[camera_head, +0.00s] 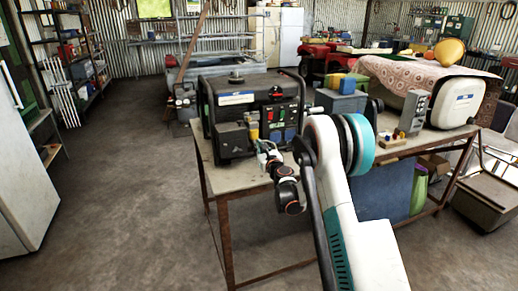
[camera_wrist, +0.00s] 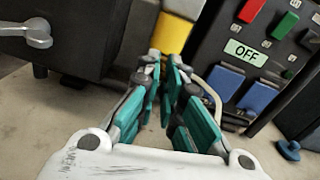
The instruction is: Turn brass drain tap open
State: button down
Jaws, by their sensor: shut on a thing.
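The black generator (camera_head: 228,100) stands on the workbench. Its front has a dark box at the left and a switch panel at the right. My gripper (camera_head: 265,150) is low in front of it, between the box and the panel. In the wrist view, the teal fingers of my gripper (camera_wrist: 170,68) are close together and shut on a small part at the generator's front. The fingers hide that part, and I cannot make out the brass tap itself. A yellow part (camera_wrist: 177,33) shows just beyond the fingertips.
The dark box (camera_wrist: 75,40) bears a grey lever (camera_wrist: 28,32), left of the fingers. The panel has an OFF label (camera_wrist: 245,53) and blue switches (camera_wrist: 225,80), close to the right finger. The bench (camera_head: 215,178) holds a grey control box (camera_head: 412,112) at the right. The floor at the left is open.

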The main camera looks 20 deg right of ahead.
jog(key=shift+a+n, duration=0.15)
jog(key=shift+n, duration=8.05)
jog(key=c, duration=1.3)
grip_release()
jog(key=shift+f, duration=0.1)
jog(key=shift+a, duration=0.1)
jog(key=shift+s, duration=0.15)
